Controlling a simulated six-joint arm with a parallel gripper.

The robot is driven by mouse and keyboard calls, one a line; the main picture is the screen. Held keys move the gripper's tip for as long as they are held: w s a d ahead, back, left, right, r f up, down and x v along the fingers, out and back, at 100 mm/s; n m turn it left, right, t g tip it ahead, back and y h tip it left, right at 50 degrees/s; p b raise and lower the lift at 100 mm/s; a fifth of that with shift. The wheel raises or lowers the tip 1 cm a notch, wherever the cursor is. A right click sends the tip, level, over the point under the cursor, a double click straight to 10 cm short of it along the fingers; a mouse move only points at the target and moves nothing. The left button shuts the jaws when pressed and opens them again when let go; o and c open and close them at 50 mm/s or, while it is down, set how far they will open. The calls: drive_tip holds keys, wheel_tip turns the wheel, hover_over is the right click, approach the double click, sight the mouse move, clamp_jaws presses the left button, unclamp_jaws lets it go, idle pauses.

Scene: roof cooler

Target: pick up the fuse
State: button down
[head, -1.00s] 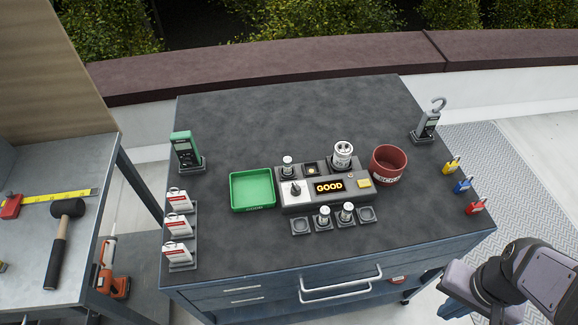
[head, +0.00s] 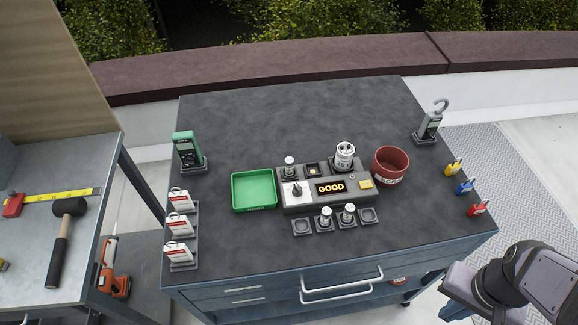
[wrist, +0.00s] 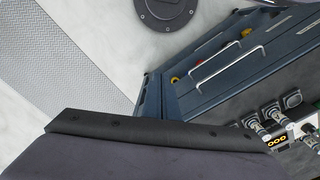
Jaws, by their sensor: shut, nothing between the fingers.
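Several small silver-capped cylinders that look like fuses are on the bench. One fuse (head: 290,167) stands at the back left of a grey tester whose amber display (head: 330,188) reads GOOD. Two more, a left fuse (head: 325,217) and a right fuse (head: 348,213), stand upright in square holders in front of the tester. A larger white cylinder (head: 344,155) stands behind it. The wrist view shows the holders small at its lower right. My gripper (wrist: 160,130) fills the lower left of the wrist view, shut and empty, well away from the fuses.
A green tray (head: 254,205) is left of the tester and a red cup (head: 389,164) right of it. The bench's back is clear.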

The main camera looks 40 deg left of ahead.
idle(0.4)
drive_tip(key=c, duration=1.8)
unclamp_jaws()
